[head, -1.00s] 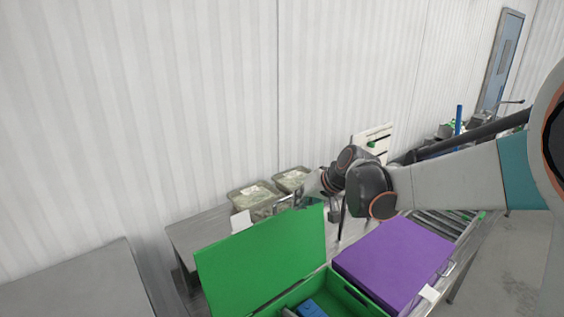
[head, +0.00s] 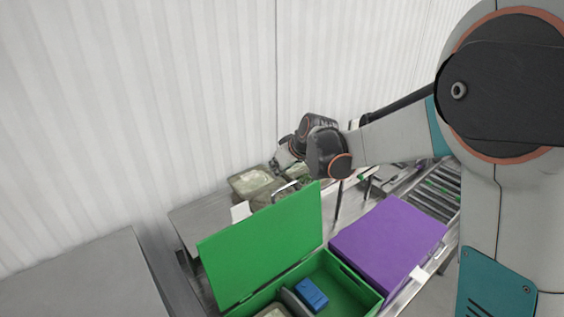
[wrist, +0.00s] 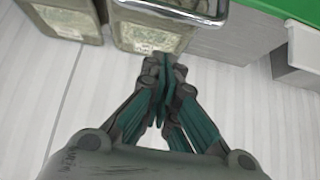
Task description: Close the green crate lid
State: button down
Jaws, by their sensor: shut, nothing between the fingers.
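The green crate (head: 345,285) stands at the bottom of the head view with its top open. Its green lid (head: 262,245) is raised, leaning up and back from the crate's hinge side. A blue block (head: 311,294) and a grey item lie inside the crate. My gripper (wrist: 165,82) is shut and empty in the wrist view, its fingertips together. In the head view it is behind the lid, near the trays, apart from the lid as far as I can tell. In the wrist view a green edge (wrist: 262,6) shows at the top right.
A closed purple crate (head: 388,240) stands right of the green one. Trays with clear covers (head: 252,182) sit behind the lid, close to my gripper. A roller conveyor (head: 432,190) runs at the right. A bare grey table (head: 85,280) is at the left.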

jog(key=f+p, duration=0.1)
jog(key=s+d+f, duration=0.1)
jog(key=shift+s+f+p, duration=0.3)
jog(key=shift+f+p, duration=0.1)
dwell(0.3)
jog(key=shift+s+d, duration=0.1)
